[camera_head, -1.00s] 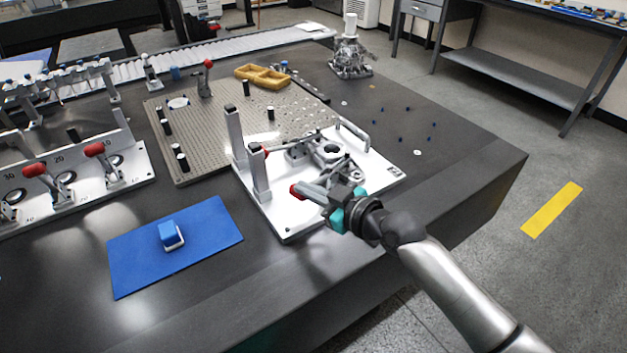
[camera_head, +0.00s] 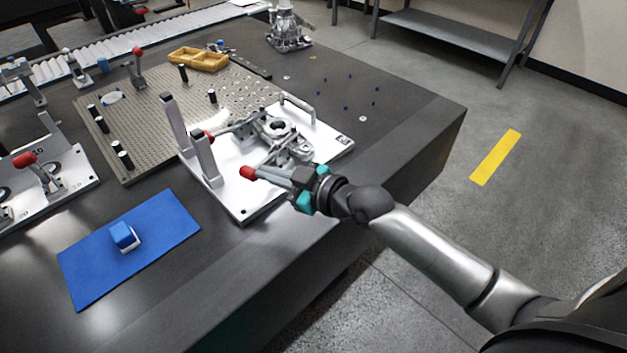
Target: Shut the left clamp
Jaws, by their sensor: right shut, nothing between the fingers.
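A white fixture plate (camera_head: 243,207) on the dark table carries a grey metal part (camera_head: 277,127), two grey upright posts and two clamps with red-tipped handles. One red handle tip (camera_head: 209,135) shows just behind the nearer post (camera_head: 206,160), and its lever runs right toward the part. The other red tip (camera_head: 247,172) is at the plate's near side, its lever pointing left. My right gripper (camera_head: 284,178) is shut and empty at that near lever, overlapping it in the picture. I cannot tell whether they touch. The gripper hides this clamp's base. My left gripper is out of view.
A blue mat (camera_head: 85,275) with a blue and white block (camera_head: 124,236) lies at the front left. A perforated plate (camera_head: 150,120) with black pegs and a yellow tray (camera_head: 198,60) are behind. A fixture with a red handle (camera_head: 25,160) stands far left.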

